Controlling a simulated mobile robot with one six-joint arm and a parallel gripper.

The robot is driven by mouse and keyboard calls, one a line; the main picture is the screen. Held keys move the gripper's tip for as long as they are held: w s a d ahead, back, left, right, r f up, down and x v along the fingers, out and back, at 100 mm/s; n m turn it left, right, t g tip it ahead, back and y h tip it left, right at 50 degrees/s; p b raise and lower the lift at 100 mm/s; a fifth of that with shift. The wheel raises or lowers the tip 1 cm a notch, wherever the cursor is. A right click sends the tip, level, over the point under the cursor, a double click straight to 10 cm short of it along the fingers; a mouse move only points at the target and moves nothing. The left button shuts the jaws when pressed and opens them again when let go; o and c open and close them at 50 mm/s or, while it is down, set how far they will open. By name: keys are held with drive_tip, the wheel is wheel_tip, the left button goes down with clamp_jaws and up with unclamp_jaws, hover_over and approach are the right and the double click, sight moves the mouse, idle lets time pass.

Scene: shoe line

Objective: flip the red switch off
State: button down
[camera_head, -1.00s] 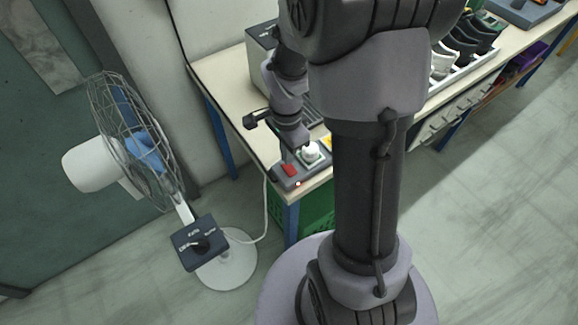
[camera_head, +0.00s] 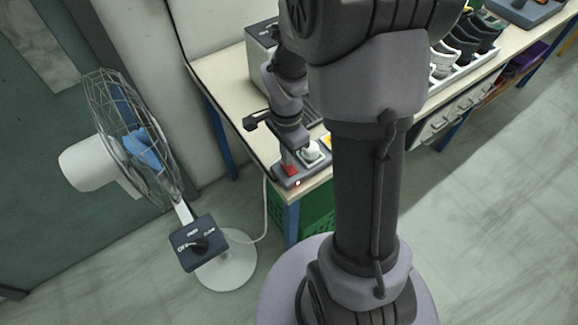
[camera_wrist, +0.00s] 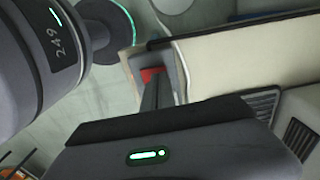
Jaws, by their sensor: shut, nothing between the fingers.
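The red switch (camera_head: 291,170) sits on a dark grey power strip (camera_head: 290,184) at the near corner of the table. A small red light shows on the strip, and a white plug (camera_head: 311,153) is in it beside the switch. My gripper (camera_head: 286,160) points down with its fingers shut and empty, their tips at the red switch. In the wrist view the red switch (camera_wrist: 149,74) shows just beyond the fingertips (camera_wrist: 154,88), partly hidden by them. I cannot tell whether the tips press on it.
A standing fan (camera_head: 140,150) with a control box (camera_head: 199,243) is left of the table (camera_head: 222,72). A green crate (camera_head: 317,208) is under the table. A grey box (camera_head: 258,58) stands behind my wrist. A white rack of shoes (camera_head: 462,62) is farther right.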

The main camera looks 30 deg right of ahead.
drive_tip(key=shift+f+b, duration=0.6)
drive_tip(key=shift+f, duration=0.1)
idle(0.3)
wheel_tip(320, 180, up, 7)
drive_tip(key=p, duration=0.5)
drive_tip(key=shift+r+p, duration=0.15)
drive_tip(key=shift+p, duration=0.15)
drive_tip(key=s+a+r+n+t+y+b, duration=0.1)
drive_tip(key=s+a+r+n+t, duration=0.2)
drive_tip(key=s+a+r+n, duration=0.2)
drive_tip(key=s+a+r+n+t+y, duration=0.1)
drive_tip(key=s+a+r+n, duration=0.5)
drive_tip(key=r, duration=0.6)
drive_tip(key=a+n+t, duration=0.1)
drive_tip(key=a+n, duration=0.1)
drive_tip(key=a, duration=0.1)
drive_tip(key=shift+s+a+t+b, duration=0.15)
drive_tip(key=shift+a+t+b, duration=0.15)
drive_tip(key=shift+t+b, duration=0.1)
